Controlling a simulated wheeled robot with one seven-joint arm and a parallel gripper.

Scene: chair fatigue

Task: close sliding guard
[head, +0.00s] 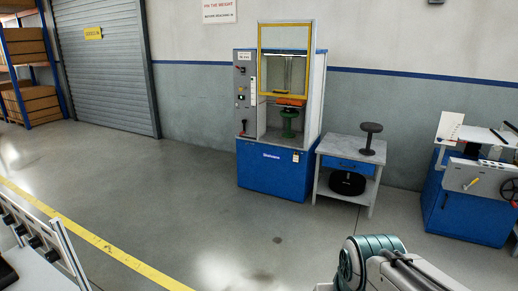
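The sliding guard (258,58) is a yellow-framed clear panel on the front of a blue and grey test machine (270,170) by the wall. The guard covers the upper part of the machine's opening. The lower part is uncovered, and a green stool-like piece (289,122) stands there under an orange part (290,101). A grey control panel (243,90) is on the machine's left side. My arm shows at the bottom right, far from the guard. My gripper is not in view.
A small grey table (331,150) with a blue drawer stands right of the machine, with a dark stool (371,134) on it and a black round object (347,183) below. Open floor (210,220) lies before the machine, with a yellow line (100,242).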

